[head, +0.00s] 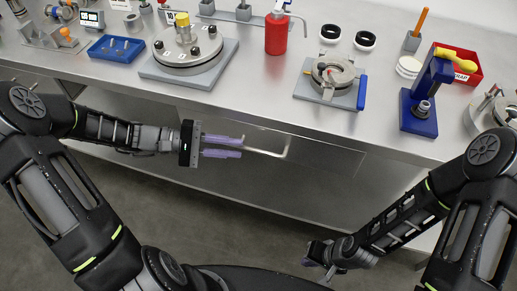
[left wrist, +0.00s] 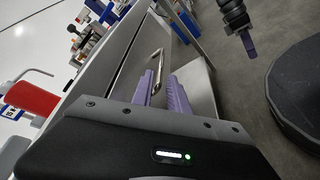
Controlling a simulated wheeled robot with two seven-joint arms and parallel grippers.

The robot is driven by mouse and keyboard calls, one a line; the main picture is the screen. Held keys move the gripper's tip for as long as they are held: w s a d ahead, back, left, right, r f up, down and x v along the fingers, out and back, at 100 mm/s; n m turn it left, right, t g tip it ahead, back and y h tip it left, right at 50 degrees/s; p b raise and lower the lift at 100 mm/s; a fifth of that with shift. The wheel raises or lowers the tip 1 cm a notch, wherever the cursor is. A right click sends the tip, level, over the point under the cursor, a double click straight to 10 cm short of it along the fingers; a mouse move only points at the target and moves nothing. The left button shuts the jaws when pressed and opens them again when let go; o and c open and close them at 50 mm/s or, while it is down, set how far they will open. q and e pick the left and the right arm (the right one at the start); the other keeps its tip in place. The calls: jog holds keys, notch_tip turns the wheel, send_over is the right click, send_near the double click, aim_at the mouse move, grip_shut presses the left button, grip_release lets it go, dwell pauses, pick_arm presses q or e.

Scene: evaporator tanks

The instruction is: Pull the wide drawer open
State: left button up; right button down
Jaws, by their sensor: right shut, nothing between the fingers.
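The wide drawer (head: 310,185) is in the bench front below the counter edge, and its front looks about flush with the bench. Its pale metal bar handle (head: 286,150) sticks out from it; the handle also shows in the left wrist view (left wrist: 157,62). My left gripper (head: 241,147) has its purple fingers apart at the left part of the handle. In the left wrist view the handle's near end lies between or just beyond the fingertips (left wrist: 161,80); contact cannot be told. My right gripper (head: 318,257) is low at the right, shut and empty, away from the drawer.
The steel counter (head: 240,95) above holds a round lidded vessel (head: 188,45), a blue tray (head: 117,47), a red bottle (head: 276,35), a clamp plate (head: 330,77) and a blue press (head: 420,105). The grey floor (head: 225,225) before the bench is clear between my arms.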

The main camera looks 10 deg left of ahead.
aim_at(250, 150)
pick_arm(q)
jog(key=x, duration=0.7)
grip_shut()
dwell(1.4)
